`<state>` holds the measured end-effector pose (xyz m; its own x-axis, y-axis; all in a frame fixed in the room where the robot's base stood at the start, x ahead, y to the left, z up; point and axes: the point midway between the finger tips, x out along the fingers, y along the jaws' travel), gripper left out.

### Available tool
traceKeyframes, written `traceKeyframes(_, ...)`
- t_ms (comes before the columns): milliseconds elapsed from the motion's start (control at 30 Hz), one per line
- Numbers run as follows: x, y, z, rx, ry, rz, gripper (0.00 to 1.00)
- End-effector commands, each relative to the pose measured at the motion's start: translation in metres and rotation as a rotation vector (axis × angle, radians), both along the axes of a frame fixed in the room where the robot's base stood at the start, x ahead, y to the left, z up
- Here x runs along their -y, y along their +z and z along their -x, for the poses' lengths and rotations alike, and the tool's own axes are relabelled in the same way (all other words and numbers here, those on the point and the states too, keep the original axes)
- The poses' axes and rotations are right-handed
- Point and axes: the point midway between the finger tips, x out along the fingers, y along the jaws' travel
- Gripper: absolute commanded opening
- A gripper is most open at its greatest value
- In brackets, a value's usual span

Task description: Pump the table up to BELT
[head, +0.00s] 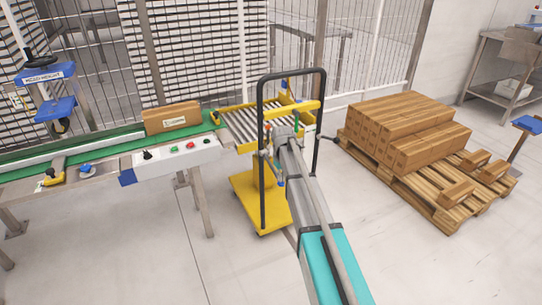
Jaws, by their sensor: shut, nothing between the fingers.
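The yellow lift table (245,188) stands at the end of the green conveyor belt (95,150). Its top (243,126) carries grey rollers inside a yellow frame and looks close to belt height, but I cannot tell if they are exactly level. A black push handle (292,72) rises on its near side. I cannot make out a pump pedal or a BELT mark. My gripper (275,127) is at the near side of the table, by the handle. It is shut and holds nothing; its fingertips are partly hidden by my arm, and contact is unclear.
A carton (172,117) sits on the belt near its end. A control panel (178,150) with buttons is on the conveyor's front. A wooden pallet (425,195) with stacked cartons (402,125) stands at right. Wire fencing closes the back. The floor at lower right is clear.

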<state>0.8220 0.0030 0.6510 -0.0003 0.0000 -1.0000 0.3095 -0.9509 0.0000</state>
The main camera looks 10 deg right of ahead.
Motion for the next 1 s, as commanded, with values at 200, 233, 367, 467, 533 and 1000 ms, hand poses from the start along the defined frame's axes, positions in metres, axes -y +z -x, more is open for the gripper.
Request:
traceKeyframes(200, -0.001, -0.017, -0.004, 0.001, 0.000, 0.000, 0.00)
traceKeyframes(233, -0.002, -0.019, -0.005, 0.001, 0.000, 0.000, 0.00)
traceKeyframes(367, -0.002, -0.023, -0.006, 0.001, 0.000, 0.000, 0.00)
traceKeyframes(467, -0.002, -0.024, -0.006, 0.000, 0.000, -0.001, 0.00)
traceKeyframes(533, -0.002, -0.024, -0.006, 0.000, 0.000, -0.001, 0.00)
traceKeyframes(1000, -0.003, -0.023, -0.005, -0.002, 0.000, -0.002, 0.00)
